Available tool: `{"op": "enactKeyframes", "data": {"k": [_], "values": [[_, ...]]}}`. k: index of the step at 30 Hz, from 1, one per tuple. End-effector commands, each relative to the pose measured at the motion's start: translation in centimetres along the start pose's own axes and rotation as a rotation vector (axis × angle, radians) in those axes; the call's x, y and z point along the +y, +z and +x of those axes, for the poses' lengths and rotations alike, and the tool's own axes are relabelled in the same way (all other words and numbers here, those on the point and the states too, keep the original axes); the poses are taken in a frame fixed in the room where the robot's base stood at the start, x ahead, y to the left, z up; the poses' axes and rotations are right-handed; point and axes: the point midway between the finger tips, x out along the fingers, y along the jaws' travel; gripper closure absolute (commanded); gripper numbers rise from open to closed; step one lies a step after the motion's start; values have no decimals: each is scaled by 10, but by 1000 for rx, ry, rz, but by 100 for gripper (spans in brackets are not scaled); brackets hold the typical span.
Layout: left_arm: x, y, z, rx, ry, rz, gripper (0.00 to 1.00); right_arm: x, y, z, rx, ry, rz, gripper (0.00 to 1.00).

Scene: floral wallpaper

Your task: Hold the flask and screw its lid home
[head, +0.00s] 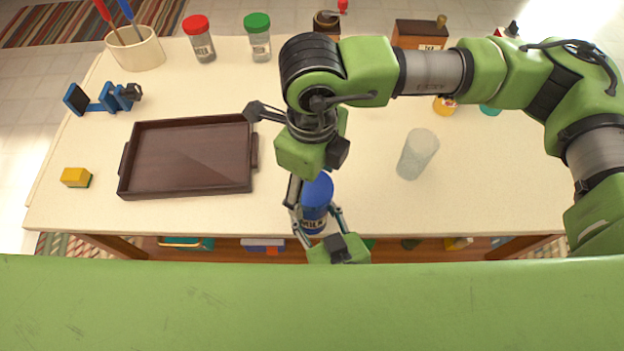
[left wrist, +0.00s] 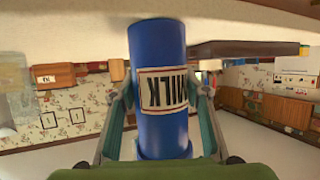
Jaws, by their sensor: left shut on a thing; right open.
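The flask (head: 315,198) is a blue cylinder with a MILK label, at the front edge of the table. My left gripper (head: 318,222) is shut around its sides, with a finger on each side. The left wrist view shows the flask (left wrist: 158,60) upside down, so it stands about upright. A wider blue band (left wrist: 163,152) shows at its top end; I cannot tell whether this is the lid or how it is seated. My right gripper (head: 311,178) is open, pointing down over the flask's top. It hides part of the flask, and its contact with it is unclear.
A dark tray (head: 190,192) lies left of the flask, a clear glass (head: 417,155) right. A yellow block (head: 76,177) and blue clamp-like object (head: 105,98) are at far left. Red-lidded (head: 201,42) and green-lidded (head: 259,42) jars stand behind. Table around the glass is clear.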

Motion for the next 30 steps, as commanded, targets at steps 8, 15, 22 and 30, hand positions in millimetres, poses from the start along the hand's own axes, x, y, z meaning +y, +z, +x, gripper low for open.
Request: {"op": "enactKeyframes", "data": {"k": [8,15,22,30], "values": [[0,0,0,-1,-1,1,81,0,0,0,-1,0,3,41],[0,1,0,-1,-1,1,81,0,0,0,0,0,7,63],[0,0,0,-1,-1,1,81,0,0,0,0,1,229,63],[0,0,0,-1,-1,0,81,0,0,0,0,1,607,63]]}}
